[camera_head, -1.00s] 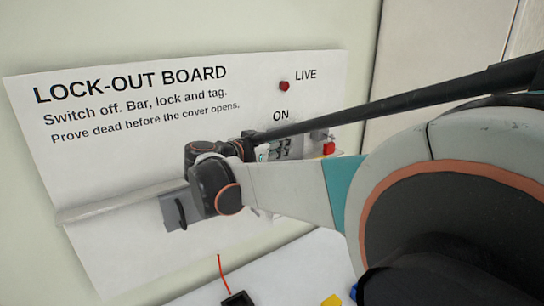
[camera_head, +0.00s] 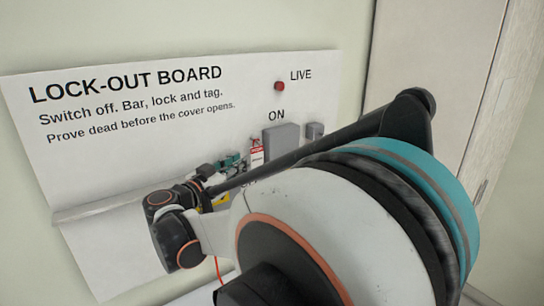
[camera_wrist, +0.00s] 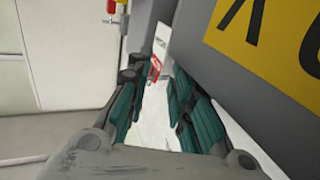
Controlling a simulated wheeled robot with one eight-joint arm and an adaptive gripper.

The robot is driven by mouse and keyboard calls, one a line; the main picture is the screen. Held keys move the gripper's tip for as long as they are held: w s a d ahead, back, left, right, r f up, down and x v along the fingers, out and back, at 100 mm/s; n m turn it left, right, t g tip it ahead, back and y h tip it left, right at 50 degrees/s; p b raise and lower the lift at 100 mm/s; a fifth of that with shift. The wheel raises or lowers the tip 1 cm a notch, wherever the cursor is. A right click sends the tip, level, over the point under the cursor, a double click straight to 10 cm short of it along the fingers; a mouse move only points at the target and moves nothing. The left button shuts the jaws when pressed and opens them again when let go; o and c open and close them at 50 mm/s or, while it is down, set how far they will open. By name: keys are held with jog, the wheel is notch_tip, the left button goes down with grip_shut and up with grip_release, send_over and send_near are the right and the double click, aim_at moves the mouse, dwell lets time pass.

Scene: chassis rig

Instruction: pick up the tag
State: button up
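The tag is a small white card with red on it; it hangs by the board in the head view (camera_head: 257,155), left of the grey switch box. It also shows in the wrist view (camera_wrist: 158,52), beyond my fingertips and roughly between them. My gripper (camera_wrist: 153,82) is open, with teal pads apart and nothing between them that I can make out. In the head view my gripper (camera_head: 228,165) is small and partly hidden by my arm, just left of the tag. I cannot tell whether the fingers touch the tag.
The white lock-out board (camera_head: 110,165) stands at the wall. It carries a red LIVE lamp (camera_head: 279,86) and a grey switch box (camera_head: 282,140). In the wrist view a grey surface with a yellow label (camera_wrist: 258,38) is close on the right. A red cord (camera_head: 218,268) shows below my arm.

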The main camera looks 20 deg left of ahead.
jog(key=x, duration=0.6)
jog(key=shift+w, duration=0.1)
grip_shut()
